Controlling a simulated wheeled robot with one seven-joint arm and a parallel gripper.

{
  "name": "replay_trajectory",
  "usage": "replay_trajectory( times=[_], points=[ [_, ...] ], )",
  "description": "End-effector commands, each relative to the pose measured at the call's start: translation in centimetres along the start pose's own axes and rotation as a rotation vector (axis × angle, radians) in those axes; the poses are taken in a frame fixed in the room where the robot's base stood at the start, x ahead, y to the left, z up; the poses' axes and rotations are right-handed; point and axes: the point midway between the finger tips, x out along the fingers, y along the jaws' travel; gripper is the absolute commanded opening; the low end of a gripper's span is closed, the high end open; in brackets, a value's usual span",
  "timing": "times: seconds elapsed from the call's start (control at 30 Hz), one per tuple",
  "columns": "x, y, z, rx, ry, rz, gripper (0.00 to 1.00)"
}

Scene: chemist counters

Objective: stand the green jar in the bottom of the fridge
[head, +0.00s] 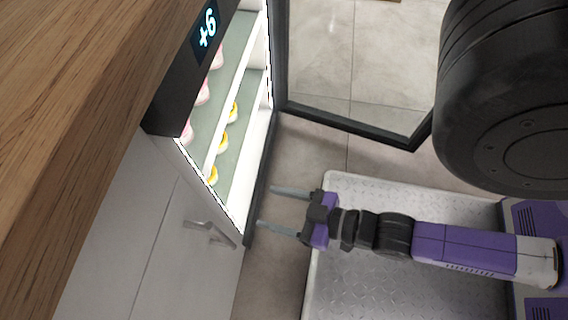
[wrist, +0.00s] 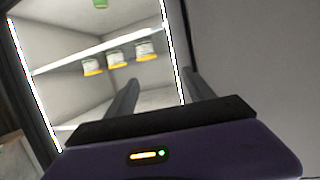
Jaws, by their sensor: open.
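The lit fridge (head: 246,160) stands open, and its inside fills the left of the wrist view (wrist: 108,92). Its bottom looks bare where I can see it. A small green thing (wrist: 100,3) is cut off by the top edge of the wrist view; I cannot tell whether it is the green jar. No green jar is clear in the head view. My gripper (head: 267,207) is open and empty, just outside the fridge's lower front. It also shows in the wrist view (wrist: 161,78), its fingers pointing toward the fridge.
Several yellow-and-white jars (wrist: 117,58) stand on a shelf above the bottom. Pink items (head: 203,92) are on another shelf. The glass door (head: 350,75) is swung open. A wooden counter (head: 85,90) and white cabinets (head: 165,250) adjoin the fridge.

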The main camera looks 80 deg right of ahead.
Motion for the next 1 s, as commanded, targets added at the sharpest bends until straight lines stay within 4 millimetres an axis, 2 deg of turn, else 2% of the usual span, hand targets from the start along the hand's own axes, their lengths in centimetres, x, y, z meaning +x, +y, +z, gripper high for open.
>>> replay_trajectory(
  times=[0.03, 0.1, 0.23, 0.37, 0.77, 0.87, 1.0],
  points=[
    [-1.7, -0.4, -2.1, -0.011, 0.004, -0.034, 0.62],
    [-3.2, -0.8, -4.6, -0.025, 0.012, -0.069, 0.62],
    [-4.8, -1.2, -7.9, -0.039, 0.024, -0.111, 0.62],
    [-5.4, -1.3, -9.2, -0.045, 0.029, -0.127, 0.62],
    [-5.6, -1.4, -10.0, -0.045, 0.030, -0.127, 0.62],
    [-6.0, -1.4, -11.3, -0.044, 0.030, -0.127, 0.62],
    [-6.9, -1.4, -14.3, -0.044, 0.030, -0.127, 0.62]
  ],
)
